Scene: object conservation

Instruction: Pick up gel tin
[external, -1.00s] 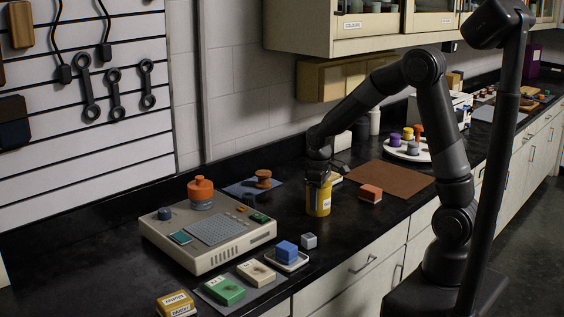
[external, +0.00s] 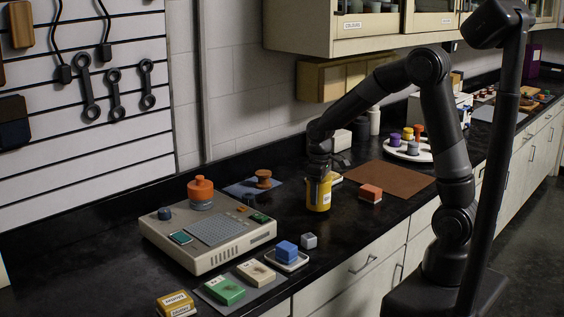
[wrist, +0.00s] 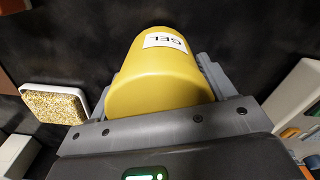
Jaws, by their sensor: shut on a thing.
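The gel tin (external: 319,197) is a yellow cylinder standing upright on or just above the black counter in the external view; I cannot tell whether its base touches. In the wrist view the yellow tin (wrist: 163,78) fills the space between the fingers, and its white label reads GEL. My gripper (external: 319,178) comes down from above and is shut on the tin. In the wrist view the grey fingers of my gripper (wrist: 160,100) lie on both sides of it.
A red block (external: 370,193) lies close to the right of the tin, by a brown mat (external: 400,182). A grey console (external: 208,240) with an orange knob (external: 201,188) stands to the left. A small grey cube (external: 309,241) lies nearer the front. Counter around the tin's front left is clear.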

